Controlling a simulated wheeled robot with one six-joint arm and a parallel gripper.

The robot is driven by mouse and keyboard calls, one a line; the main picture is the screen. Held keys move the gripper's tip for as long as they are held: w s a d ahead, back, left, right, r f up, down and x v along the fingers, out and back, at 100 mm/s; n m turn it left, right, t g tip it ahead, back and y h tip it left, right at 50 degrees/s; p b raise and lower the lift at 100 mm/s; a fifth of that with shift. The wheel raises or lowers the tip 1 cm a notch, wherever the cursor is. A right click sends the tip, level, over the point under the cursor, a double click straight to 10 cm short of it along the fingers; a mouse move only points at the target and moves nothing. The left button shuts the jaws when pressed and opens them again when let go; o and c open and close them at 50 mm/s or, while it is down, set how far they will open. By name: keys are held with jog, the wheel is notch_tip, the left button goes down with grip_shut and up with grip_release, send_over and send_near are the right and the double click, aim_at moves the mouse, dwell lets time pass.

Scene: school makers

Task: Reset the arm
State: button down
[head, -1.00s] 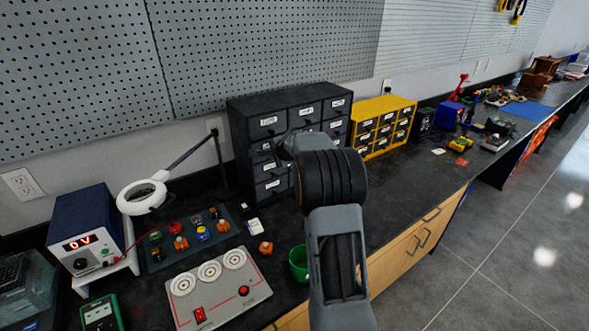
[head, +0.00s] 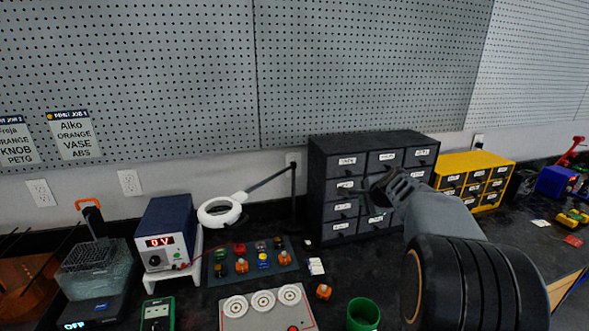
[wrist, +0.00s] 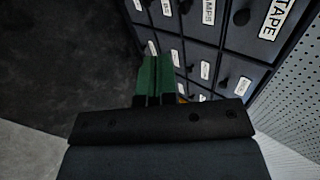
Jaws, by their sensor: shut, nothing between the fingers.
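My gripper (head: 388,186) is at the end of my arm, in front of the dark drawer cabinet (head: 330,150) in the head view. In the wrist view its two green fingers (wrist: 155,72) are together with nothing between them. The labelled drawer fronts (wrist: 225,35) fill the upper right of that view, close beyond the fingers. My arm's thick ribbed joint covers the lower right of the head view and hides part of the bench.
A yellow drawer cabinet (head: 473,163) stands to the right. A green cup (head: 363,314), a grey panel with dials (head: 262,318), a ring-lamp magnifier (head: 219,211) and a blue power supply (head: 165,225) stand on the bench. A pegboard (head: 370,60) rises behind.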

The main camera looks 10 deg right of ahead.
jog(key=s+a+f+n+g, duration=0.3)
jog(key=s+a+n, duration=0.6)
jog(key=s, duration=0.3)
jog(key=s+a+f+n+g, duration=0.3)
jog(key=s+a+f+n, duration=0.2)
jog(key=s+a+n, duration=0.4)
jog(key=shift+s+a+n+p, duration=0.3)
jog(key=shift+s+a, duration=0.7)
jog(key=shift+s, duration=1)
